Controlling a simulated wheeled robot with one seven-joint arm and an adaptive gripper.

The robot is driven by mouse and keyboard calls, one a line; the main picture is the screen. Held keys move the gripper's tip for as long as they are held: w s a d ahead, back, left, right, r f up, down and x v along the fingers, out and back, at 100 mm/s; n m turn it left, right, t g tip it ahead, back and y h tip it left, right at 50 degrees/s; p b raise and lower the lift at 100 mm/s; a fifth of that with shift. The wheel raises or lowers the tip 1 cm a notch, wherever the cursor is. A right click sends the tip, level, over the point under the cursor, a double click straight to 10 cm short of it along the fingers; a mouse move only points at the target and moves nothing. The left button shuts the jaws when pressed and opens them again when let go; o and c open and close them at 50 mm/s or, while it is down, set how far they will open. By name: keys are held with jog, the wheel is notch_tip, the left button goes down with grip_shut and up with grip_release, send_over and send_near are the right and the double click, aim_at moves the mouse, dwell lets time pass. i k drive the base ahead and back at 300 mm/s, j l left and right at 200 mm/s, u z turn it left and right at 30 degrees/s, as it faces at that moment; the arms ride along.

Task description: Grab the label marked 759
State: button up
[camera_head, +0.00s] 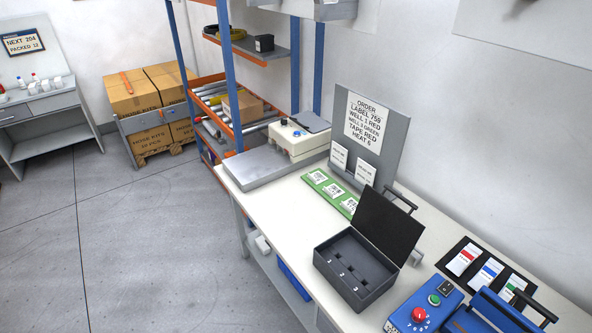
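A green strip (341,197) lies on the white worktop and carries white printed labels, such as the left one (317,176), the middle one (333,190) and the right one (350,204). Their print is too small to read, so I cannot tell which is marked 759. A grey board (396,150) stands behind the strip. Its order sheet (367,122) reads label 759, well 1 red, well 3 green, tape red, heat 6. Two smaller white cards are on the board below the sheet. My gripper is not in view.
An open dark box (350,292) with its lid raised stands in front of the strip. A blue control unit (424,312) with red and green buttons is at right, below colored cards on a black mat (452,269). A scale-like device (300,139) and grey plate (262,167) stand at left.

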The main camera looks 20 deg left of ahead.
aim_at(317, 178)
jog(key=u, duration=0.95)
jog(key=i+j+z, duration=0.1)
jog(key=i+j, duration=0.2)
jog(key=i+j+z, duration=0.1)
jog(key=i+j, duration=0.55)
jog(key=i+j+z, duration=0.15)
jog(key=i+j, duration=0.15)
jog(key=i+j+z, duration=0.1)
jog(key=i+j, duration=0.15)
jog(key=j, duration=0.2)
jog(key=i+j+z, duration=0.1)
jog(key=i+j, duration=0.2)
jog(key=i+j+z, duration=0.1)
jog(key=i+j, duration=0.15)
jog(key=j, duration=0.3)
jog(key=i+j+z, duration=0.1)
jog(key=j, duration=0.3)
jog(key=i, duration=0.1)
